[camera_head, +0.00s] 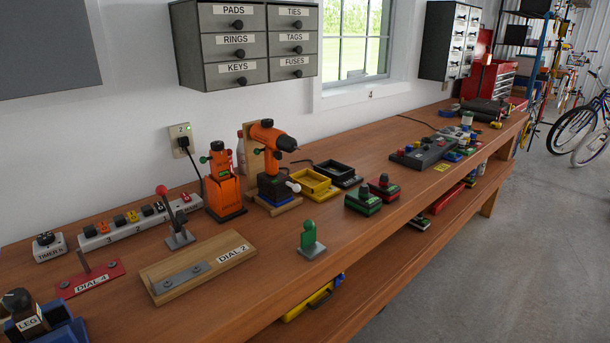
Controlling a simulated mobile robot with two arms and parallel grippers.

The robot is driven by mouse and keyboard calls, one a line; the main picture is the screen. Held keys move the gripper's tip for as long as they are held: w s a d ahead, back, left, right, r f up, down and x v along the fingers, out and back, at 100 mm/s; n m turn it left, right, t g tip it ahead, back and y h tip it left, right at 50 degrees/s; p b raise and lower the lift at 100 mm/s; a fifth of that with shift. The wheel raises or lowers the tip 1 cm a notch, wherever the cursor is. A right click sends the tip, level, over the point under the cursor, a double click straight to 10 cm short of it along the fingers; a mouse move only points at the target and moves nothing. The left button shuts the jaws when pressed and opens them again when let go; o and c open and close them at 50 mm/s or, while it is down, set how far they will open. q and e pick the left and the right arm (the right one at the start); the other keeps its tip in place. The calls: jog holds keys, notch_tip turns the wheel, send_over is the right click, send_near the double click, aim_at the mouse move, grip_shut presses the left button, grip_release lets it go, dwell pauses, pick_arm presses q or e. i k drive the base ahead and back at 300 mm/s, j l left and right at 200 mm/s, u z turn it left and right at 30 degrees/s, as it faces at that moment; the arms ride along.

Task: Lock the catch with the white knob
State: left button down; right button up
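The white knob (293,186) shows at the right side of the base of an orange and black drill (272,140). It sits on a short dark lever, seen small, which seems to be the catch. I cannot tell from this distance whether the catch is locked. The drill stands upright in a wooden holder (249,150) on the workbench, with its black bit pointing right. Neither of my grippers is in view.
An orange tool (222,185) stands left of the drill. Yellow (313,184) and black (337,173) trays and green and red batteries (363,201) lie to its right. A green-knobbed piece (310,240) and a DIAL 2 board (197,265) are in front. Bare wood surrounds them on the workbench (350,240).

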aim_at(296, 188)
jog(key=i+l+u, duration=0.1)
jog(key=l, duration=0.25)
jog(key=i+l+u, duration=0.1)
jog(key=i+l, duration=0.15)
jog(key=l, duration=0.15)
jog(key=i+l+u, duration=0.1)
jog(key=l, duration=0.25)
jog(key=i, duration=0.05)
